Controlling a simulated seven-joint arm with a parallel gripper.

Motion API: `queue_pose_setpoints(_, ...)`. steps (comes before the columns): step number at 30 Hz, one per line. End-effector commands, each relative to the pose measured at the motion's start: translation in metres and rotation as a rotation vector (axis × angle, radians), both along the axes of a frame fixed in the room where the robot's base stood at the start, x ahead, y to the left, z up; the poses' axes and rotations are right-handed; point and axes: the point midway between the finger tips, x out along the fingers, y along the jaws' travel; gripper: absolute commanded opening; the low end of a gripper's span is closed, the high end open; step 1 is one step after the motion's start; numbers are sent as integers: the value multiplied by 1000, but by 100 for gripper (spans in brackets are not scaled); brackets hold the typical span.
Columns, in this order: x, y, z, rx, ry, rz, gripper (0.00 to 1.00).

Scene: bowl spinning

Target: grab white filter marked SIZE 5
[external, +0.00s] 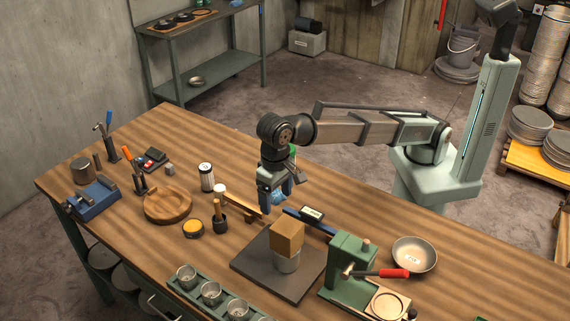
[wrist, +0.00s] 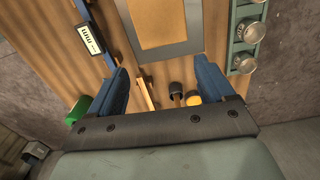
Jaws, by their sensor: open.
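I cannot make out the white cylinder in the wrist view.
A wooden block on a metal cup (external: 289,263) stands on a dark plate in front of my gripper. A round wooden tray (external: 168,204), yellow-topped tin (external: 193,228) and dark pot with a wooden handle (external: 219,221) crowd the left side. A green press (external: 347,263) stands right.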

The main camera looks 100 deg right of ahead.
Motion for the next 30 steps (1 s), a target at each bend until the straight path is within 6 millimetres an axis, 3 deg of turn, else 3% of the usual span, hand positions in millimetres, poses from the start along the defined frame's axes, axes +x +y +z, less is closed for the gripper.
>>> queue_pose_setpoints(6, 50, -94, -8, -5, 9, -132, 82)
queue_pose_setpoints(15, 88, -229, -26, -7, 26, -306, 82)
queue_pose_setpoints(21, 97, -294, -38, 4, 28, -387, 82)
queue_pose_setpoints(30, 105, -365, -53, 38, -11, -393, 82)
